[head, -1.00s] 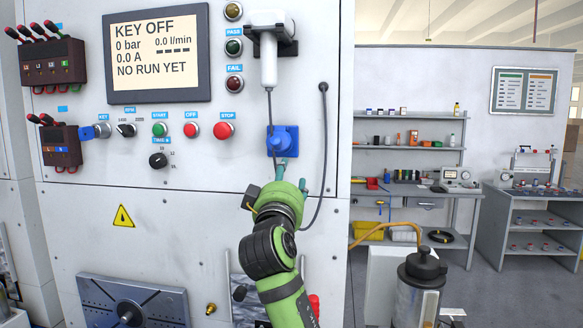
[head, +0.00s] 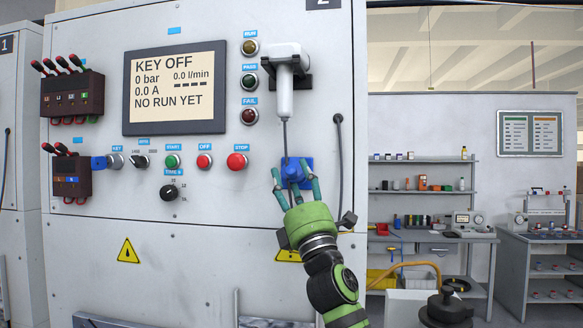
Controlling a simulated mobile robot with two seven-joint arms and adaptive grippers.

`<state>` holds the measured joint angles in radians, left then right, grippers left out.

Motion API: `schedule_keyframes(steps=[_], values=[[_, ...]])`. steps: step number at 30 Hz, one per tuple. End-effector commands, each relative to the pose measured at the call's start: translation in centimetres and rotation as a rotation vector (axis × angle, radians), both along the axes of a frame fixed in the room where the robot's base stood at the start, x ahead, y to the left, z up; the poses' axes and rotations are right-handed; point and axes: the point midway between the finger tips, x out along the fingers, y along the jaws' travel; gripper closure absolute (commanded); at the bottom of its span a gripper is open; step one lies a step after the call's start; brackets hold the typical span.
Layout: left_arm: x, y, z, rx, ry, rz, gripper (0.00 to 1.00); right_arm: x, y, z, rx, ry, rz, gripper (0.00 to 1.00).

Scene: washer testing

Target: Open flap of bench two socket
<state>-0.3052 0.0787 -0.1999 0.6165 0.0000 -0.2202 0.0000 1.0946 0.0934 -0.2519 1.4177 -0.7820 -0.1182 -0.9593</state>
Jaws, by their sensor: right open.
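The bench panel marked 2 (head: 210,215) fills the left and middle of the head view. Its blue socket (head: 292,167) sits on the panel's right side, below a white holstered device (head: 284,82). My green right gripper (head: 291,178) is open in front of the socket, its teal fingers spread around the lower part of the blue housing. The fingers partly cover the socket, so I cannot tell whether they touch it or how its flap stands. My left gripper is not in view.
A thin dark cord (head: 286,140) hangs from the white device down to the socket. A second cable (head: 338,125) hangs close to the right of my gripper. Buttons and a key switch (head: 115,161) lie left. Shelves (head: 420,175) stand farther back right.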

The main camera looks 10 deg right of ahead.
Motion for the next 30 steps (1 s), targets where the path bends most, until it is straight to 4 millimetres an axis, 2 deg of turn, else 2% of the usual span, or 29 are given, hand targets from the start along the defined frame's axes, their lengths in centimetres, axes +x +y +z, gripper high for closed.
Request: schedule_keyframes(steps=[3,13,14,15,17,18,26,30], values=[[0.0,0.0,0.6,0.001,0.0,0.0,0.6,0.7,0.1,0.9,0.003,0.001,0.001,0.49],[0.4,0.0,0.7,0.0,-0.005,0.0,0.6,1.1,0.2,1.1,0.001,0.001,0.0,0.49],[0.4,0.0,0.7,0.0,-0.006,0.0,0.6,1.0,0.2,1.1,0.001,0.001,0.0,0.53],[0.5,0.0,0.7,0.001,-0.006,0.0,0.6,1.0,0.2,1.1,0.001,0.001,0.0,0.69],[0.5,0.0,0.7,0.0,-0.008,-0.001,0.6,1.0,0.2,1.1,0.001,0.001,0.0,0.93],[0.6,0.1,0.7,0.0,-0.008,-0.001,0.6,1.0,0.3,1.1,0.0,0.0,0.001,1.0],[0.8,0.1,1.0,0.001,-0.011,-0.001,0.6,0.9,0.3,1.3,0.001,0.002,0.003,1.0],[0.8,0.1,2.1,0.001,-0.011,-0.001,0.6,0.8,0.4,1.8,0.007,0.02,0.003,1.0]])
